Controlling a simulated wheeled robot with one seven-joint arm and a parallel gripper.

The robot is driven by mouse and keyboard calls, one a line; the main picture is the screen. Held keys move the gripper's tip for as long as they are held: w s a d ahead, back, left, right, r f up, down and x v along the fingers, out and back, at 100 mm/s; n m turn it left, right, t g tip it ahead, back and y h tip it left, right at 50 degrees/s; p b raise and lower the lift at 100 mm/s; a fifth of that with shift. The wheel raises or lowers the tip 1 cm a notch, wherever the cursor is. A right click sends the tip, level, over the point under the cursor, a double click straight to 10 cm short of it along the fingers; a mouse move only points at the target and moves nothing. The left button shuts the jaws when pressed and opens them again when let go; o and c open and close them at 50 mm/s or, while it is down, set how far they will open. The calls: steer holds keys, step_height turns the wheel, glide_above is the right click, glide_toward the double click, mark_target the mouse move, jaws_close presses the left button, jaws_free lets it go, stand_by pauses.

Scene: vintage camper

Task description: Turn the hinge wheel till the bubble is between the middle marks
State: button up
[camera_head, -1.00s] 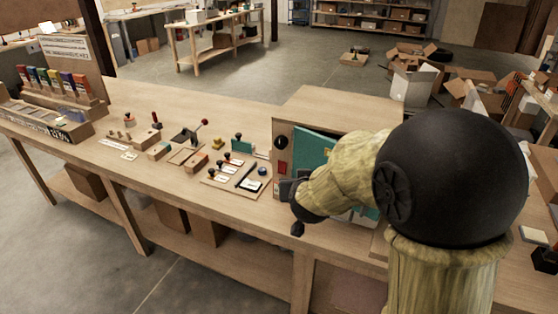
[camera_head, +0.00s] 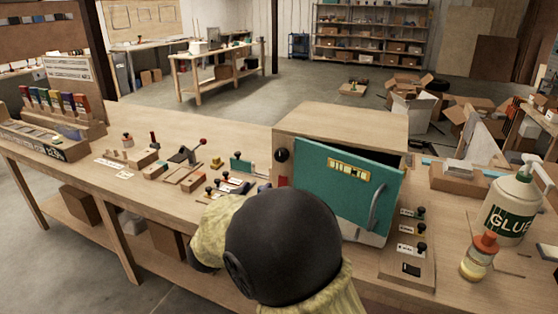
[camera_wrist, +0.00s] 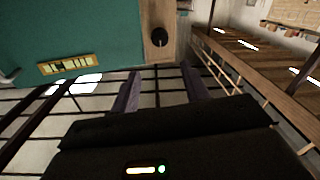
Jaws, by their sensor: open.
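A black round wheel (camera_head: 282,155) sits on the wooden frame left of a teal door (camera_head: 330,205). The wheel also shows in the wrist view (camera_wrist: 159,38). A yellow level gauge (camera_head: 349,170) with dark marks is on the door's upper part; it also shows in the wrist view (camera_wrist: 66,64). The bubble's place among the marks is too small to tell. My gripper (camera_wrist: 161,74) is open and empty in the wrist view, with the wheel ahead of its fingertips and apart from them. In the head view my arm hides the gripper.
The door has a curved handle (camera_head: 377,207). A board with several black knobs (camera_head: 410,267) stands right of the box, with a glue bottle (camera_head: 508,205) and an orange-capped bottle (camera_head: 478,258) beyond. Stamps and small tools lie left. The bench's left middle has clear room.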

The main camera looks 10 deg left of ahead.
mark_target(280, 157)
steer(key=p+x, duration=0.3)
steer(key=x, duration=1.4)
steer(key=shift+d, duration=0.1)
steer(key=c, duration=0.7)
